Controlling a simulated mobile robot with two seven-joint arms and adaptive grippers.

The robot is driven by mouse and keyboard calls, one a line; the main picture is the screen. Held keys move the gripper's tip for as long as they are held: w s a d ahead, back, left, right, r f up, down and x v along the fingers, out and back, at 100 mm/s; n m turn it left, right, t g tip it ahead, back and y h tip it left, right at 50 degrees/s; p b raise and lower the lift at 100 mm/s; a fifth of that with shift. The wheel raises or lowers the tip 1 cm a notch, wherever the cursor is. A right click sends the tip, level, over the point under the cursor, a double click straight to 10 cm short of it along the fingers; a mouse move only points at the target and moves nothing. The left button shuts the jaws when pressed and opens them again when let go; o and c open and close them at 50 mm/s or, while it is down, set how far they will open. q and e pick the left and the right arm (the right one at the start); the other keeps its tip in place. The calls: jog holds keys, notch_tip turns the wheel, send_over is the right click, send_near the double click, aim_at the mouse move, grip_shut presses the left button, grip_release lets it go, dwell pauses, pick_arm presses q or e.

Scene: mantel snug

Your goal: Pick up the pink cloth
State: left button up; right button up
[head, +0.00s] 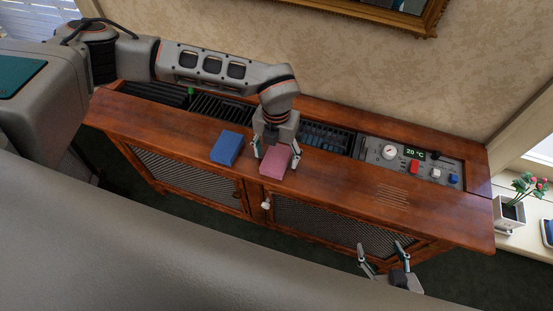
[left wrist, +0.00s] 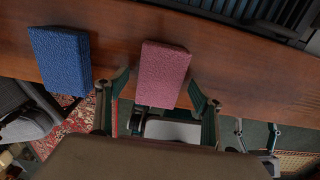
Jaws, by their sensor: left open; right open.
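The pink cloth (head: 276,162) is a thick folded block on top of the wooden cabinet (head: 340,194), near its front edge. It also shows in the left wrist view (left wrist: 163,74). My left gripper (head: 275,164) is open, with one finger on either side of the pink cloth. In the left wrist view its fingertips (left wrist: 162,88) are apart, near the cloth's lower end; I cannot tell if they touch it. My right gripper (head: 383,256) is open and empty, low in front of the cabinet.
A blue cloth block (head: 227,148) lies just left of the pink one. Dark grilles run along the cabinet's back, with a control panel (head: 412,162) to the right. A plant pot (head: 510,212) stands by the window. The cabinet top right of the pink cloth is clear.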

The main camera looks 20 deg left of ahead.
pick_arm(q)
jog(key=c, duration=1.3)
jog(key=shift+r, duration=0.2)
notch_tip(320, 180, up, 20)
jog(key=m, duration=1.8)
send_over(266, 155)
jog(key=a, duration=0.3)
jog(key=a+m, duration=0.1)
jog(key=m, duration=0.5)
jog(key=s+a+f+m, duration=0.1)
jog(key=m, duration=0.4)
jog(key=a+m, duration=0.2)
jog(key=m, duration=0.4)
jog(key=shift+s+f+m, duration=0.3)
